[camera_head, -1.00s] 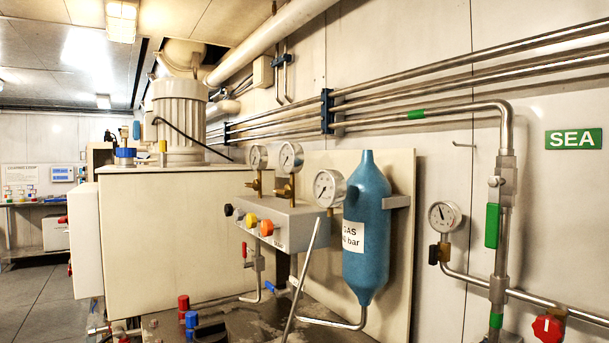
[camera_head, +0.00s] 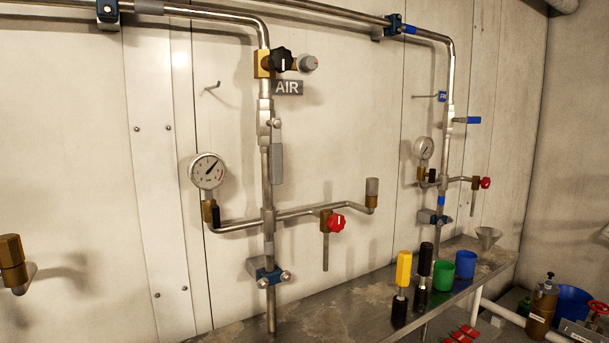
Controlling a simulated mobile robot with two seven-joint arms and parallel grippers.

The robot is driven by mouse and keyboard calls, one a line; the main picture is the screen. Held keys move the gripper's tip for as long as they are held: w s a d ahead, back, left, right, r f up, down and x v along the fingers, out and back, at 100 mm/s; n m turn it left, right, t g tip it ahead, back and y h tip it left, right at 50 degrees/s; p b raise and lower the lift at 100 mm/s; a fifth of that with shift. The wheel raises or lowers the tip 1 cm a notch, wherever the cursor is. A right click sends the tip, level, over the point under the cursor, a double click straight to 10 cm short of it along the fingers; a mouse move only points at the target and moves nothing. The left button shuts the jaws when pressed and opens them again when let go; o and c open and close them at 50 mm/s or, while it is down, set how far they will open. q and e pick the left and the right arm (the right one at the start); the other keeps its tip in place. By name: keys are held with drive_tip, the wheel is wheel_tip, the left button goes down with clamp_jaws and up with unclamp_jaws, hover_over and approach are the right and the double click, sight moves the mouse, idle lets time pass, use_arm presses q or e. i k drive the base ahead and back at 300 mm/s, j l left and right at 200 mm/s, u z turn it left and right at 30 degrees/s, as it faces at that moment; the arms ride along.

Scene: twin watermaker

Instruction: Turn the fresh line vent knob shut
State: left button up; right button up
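The fresh line is the pipe (camera_head: 447,110) at the right, with a blue label (camera_head: 442,96) that seems to start with "FR" and blue bands. Its red vent knob (camera_head: 485,183) sits at the end of a short side branch, to the right of the upright pipe. The knob is too small to tell how far it is turned. A gauge (camera_head: 424,148) stands on the left branch of the same line, and a blue-handled valve (camera_head: 467,120) is above. Neither of my grippers is in view.
The AIR line (camera_head: 267,170) stands nearer on the left, with its own red knob (camera_head: 334,222), black knob (camera_head: 280,59) and gauge (camera_head: 208,171). A metal bench (camera_head: 345,312) below holds a yellow-handled tool (camera_head: 402,275), a green cup (camera_head: 444,275), a blue cup (camera_head: 466,264) and a funnel (camera_head: 487,238).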

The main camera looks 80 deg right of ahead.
sight(485, 181)
drive_tip(key=z, duration=3.65)
